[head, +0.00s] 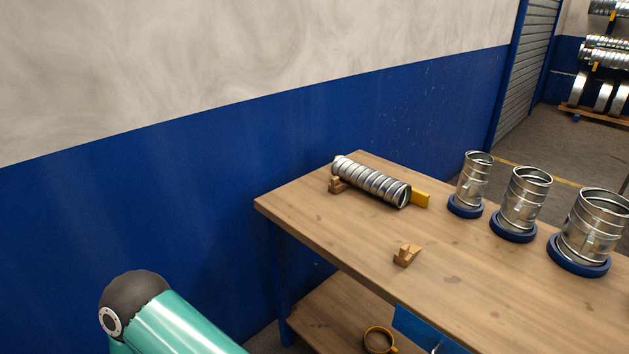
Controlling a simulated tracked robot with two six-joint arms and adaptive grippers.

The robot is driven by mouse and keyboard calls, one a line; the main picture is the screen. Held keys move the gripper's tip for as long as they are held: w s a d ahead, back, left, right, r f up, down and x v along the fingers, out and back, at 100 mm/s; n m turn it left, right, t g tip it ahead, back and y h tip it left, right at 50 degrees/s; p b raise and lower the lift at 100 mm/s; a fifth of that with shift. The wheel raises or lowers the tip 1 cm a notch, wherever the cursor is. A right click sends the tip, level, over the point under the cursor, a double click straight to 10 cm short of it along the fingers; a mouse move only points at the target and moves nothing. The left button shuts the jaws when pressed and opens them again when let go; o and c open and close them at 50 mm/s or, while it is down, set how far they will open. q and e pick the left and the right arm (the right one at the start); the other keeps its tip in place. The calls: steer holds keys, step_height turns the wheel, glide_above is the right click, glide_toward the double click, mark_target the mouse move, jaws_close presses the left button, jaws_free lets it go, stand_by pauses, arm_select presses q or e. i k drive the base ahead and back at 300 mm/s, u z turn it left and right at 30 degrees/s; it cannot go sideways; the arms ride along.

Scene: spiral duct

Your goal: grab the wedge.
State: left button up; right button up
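A small wooden wedge (407,255) lies alone on the wooden bench top (350,232), near its front edge. A silver spiral duct (372,181) lies behind it on the bench. Another wooden piece (337,185) sits under or against the duct's left end; I cannot tell which. A yellow block (421,199) is by the duct's right end, partly hidden by it. Part of my teal and black arm shows at the lower left, well away from the wedge. Neither gripper is in view.
Silver duct fittings (473,178), (525,197) and (593,225) stand upright on blue round bases along the right. A blue wall (250,150) runs behind the bench. Bench top around the wedge is clear.

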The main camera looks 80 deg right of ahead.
mark_target(406, 254)
steer(key=u, duration=0.2)
steer(key=i, duration=1)
steer(key=z, duration=3.5)
steer(key=i, duration=0.95)
steer(key=u, duration=0.2)
steer(key=k, duration=0.6)
steer(key=z, duration=0.2)
